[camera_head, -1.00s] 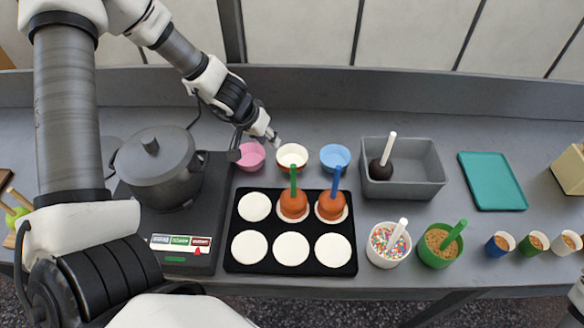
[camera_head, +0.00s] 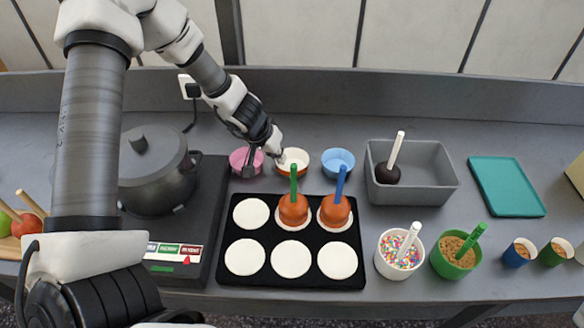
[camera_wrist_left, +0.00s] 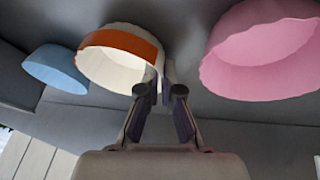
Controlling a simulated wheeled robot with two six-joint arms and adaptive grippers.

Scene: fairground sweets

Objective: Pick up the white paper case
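The white paper case (camera_head: 294,157) is a round cup with an orange-brown band, standing upright in the back row between a pink and a blue case. It also shows in the left wrist view (camera_wrist_left: 112,68). My left gripper (camera_head: 277,153) is at its left rim, and the fingertips (camera_wrist_left: 161,80) are close together there. One finger overlaps the case wall and the other is on the pink case's side. Whether they pinch the wall is unclear. My right gripper is out of view.
The pink case (camera_head: 240,168) stands close on the left and the blue case (camera_head: 338,158) on the right. A black tray (camera_head: 228,229) with white discs and two orange sweets on sticks lies in front. A pot (camera_head: 158,170) stands left; a grey bin (camera_head: 430,200) is right.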

